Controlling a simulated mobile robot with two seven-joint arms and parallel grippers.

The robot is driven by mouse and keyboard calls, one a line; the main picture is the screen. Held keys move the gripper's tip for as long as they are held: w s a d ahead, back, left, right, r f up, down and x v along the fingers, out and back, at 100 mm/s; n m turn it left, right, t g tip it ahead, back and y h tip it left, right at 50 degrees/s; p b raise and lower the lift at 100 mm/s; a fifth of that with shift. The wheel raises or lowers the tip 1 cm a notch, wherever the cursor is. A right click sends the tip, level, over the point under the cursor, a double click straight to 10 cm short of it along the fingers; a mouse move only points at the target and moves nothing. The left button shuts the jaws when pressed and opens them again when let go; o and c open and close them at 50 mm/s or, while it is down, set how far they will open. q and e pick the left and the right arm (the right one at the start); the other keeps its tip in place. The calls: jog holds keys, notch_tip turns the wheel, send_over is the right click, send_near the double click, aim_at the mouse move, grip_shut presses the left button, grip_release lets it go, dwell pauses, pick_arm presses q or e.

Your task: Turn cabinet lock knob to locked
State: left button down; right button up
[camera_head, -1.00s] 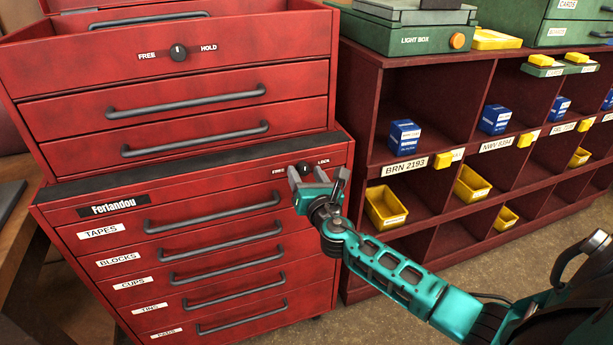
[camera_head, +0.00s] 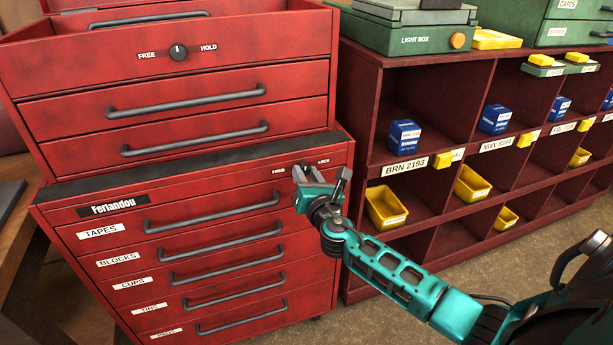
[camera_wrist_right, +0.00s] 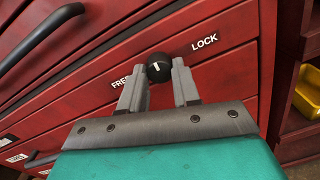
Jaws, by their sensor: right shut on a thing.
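The black cabinet lock knob (camera_wrist_right: 158,66) sits on the red lower cabinet (camera_head: 232,186), between the words FREE and LOCK. In the right wrist view, its white mark stands roughly upright in the picture, pointing to neither word clearly. My right gripper (camera_wrist_right: 160,84) has one finger on each side of the knob and is shut on it. In the head view the right gripper (camera_head: 308,174) covers most of the knob. My left gripper is not in view.
An upper red chest (camera_head: 180,80) with a FREE/HOLD knob (camera_head: 178,52) stands on the cabinet. Drawer handles (camera_head: 213,211) stick out below the lock. A dark red shelf (camera_head: 365,110) with blue boxes and yellow bins stands to the right.

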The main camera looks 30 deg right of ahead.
jog(key=m+b, duration=0.1)
jog(key=m, duration=1.1)
jog(key=shift+r+m+g, duration=0.15)
jog(key=shift+m+g, duration=0.15)
jog(key=shift+m, duration=0.1)
jog(key=m, duration=0.2)
jog(key=shift+m+y, duration=0.3)
jog(key=shift+y, duration=0.1)
pick_arm(q)
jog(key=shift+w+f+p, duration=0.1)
jog(key=shift+p, duration=0.25)
pick_arm(e)
jog(key=shift+m, duration=0.7)
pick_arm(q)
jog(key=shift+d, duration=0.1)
pick_arm(e)
jog(key=o, duration=1.1)
jog(key=shift+c, duration=0.2)
jog(key=shift+s, duration=0.1)
